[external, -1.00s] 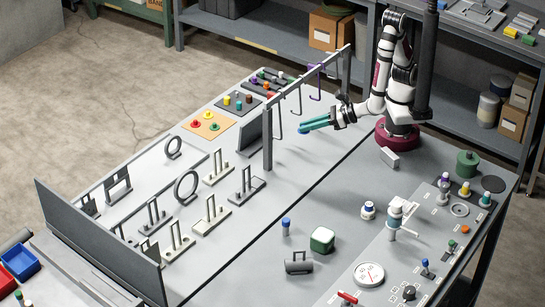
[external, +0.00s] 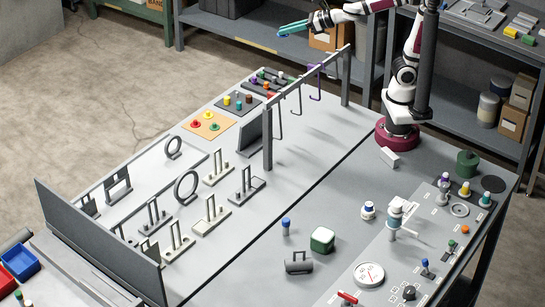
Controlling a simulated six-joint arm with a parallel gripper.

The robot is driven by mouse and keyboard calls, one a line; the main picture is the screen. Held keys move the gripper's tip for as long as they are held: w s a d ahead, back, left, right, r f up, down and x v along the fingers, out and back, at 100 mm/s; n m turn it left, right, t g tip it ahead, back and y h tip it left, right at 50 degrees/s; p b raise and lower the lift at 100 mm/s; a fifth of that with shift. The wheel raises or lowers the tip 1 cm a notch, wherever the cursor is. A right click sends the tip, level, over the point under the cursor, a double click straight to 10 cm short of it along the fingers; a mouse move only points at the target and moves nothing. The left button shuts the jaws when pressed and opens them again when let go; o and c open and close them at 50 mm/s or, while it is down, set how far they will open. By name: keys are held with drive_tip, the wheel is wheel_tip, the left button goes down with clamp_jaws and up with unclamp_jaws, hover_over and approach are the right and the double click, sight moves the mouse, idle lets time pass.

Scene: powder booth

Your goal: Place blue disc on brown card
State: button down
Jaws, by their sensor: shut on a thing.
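My gripper (external: 291,28), with teal fingers, is raised high at the top of the external view, above and beyond the grey hook rail. It is shut on a small blue thing, taken to be the blue disc (external: 282,34), which shows only as a bit of blue at the fingertips. A tan-orange card (external: 204,130), the closest match to the brown card, lies flat on the far left part of the table.
A dark card (external: 247,106) with several coloured pegs lies just behind the tan card. The grey rail (external: 305,75) with hanging hooks crosses the table to the right of the cards. A dark upright panel (external: 249,133) and grey stands are nearby.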

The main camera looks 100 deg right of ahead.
drive_tip(key=w+d+f+n+y, duration=0.2)
drive_tip(key=w+d+f+y, duration=0.15)
drive_tip(key=d+f, duration=0.45)
drive_tip(key=w+d+f+n+y, duration=0.2)
drive_tip(key=w+d+f, duration=0.3)
drive_tip(key=f, duration=0.6)
drive_tip(key=w+d+f+n+y, duration=0.2)
drive_tip(key=w+d+f, duration=0.3)
drive_tip(key=f, duration=0.5)
hover_over(226, 121)
wheel_tip(226, 121, down, 8)
drive_tip(key=shift+s+a+r, duration=0.1)
drive_tip(key=shift+r, duration=0.15)
wheel_tip(226, 121, down, 3)
drive_tip(key=shift+a+f, duration=0.1)
drive_tip(key=shift+f, duration=0.4)
